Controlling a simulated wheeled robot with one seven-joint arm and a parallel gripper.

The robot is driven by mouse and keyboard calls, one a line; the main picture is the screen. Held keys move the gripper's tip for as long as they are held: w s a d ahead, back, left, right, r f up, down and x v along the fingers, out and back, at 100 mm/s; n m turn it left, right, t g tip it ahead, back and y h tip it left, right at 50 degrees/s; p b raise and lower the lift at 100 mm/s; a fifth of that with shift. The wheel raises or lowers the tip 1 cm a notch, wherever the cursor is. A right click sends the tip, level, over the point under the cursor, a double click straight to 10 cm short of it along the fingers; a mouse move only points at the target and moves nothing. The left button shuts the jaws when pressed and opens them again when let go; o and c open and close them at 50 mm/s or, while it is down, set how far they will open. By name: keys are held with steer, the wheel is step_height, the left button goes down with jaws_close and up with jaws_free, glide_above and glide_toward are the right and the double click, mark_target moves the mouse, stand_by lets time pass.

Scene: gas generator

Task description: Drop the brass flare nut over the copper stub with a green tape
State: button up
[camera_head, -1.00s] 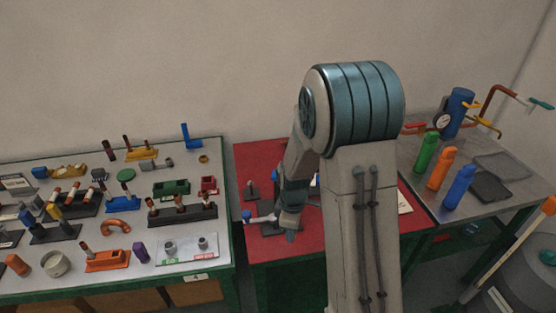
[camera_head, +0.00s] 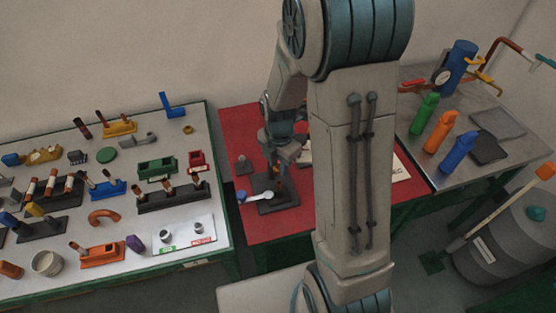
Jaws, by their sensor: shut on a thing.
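My gripper (camera_head: 277,166) hangs over the red table mat (camera_head: 242,225), above a dark base plate (camera_head: 284,204). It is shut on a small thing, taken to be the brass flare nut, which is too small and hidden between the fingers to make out. A short orange-brown upright piece (camera_head: 279,184) shows just under the fingers, probably the copper stub. I cannot see green tape on it, nor tell whether the nut touches it.
A blue-and-white tool (camera_head: 258,194) lies at the base plate's left edge. A small dark stand (camera_head: 242,166) is behind it. The left table (camera_head: 222,205) is crowded with parts. Green, orange and blue bottles (camera_head: 437,132) stand on the right bench. My arm hides the mat's middle.

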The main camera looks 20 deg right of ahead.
mark_target(279, 182)
steer(key=shift+f+b, duration=2.25)
steer(key=shift+f, duration=0.2)
steer(key=shift+f, duration=0.15)
steer(key=shift+f+b, duration=1.55)
steer(key=shift+f, duration=0.05)
steer(key=o, duration=0.7)
steer(key=shift+o, duration=0.2)
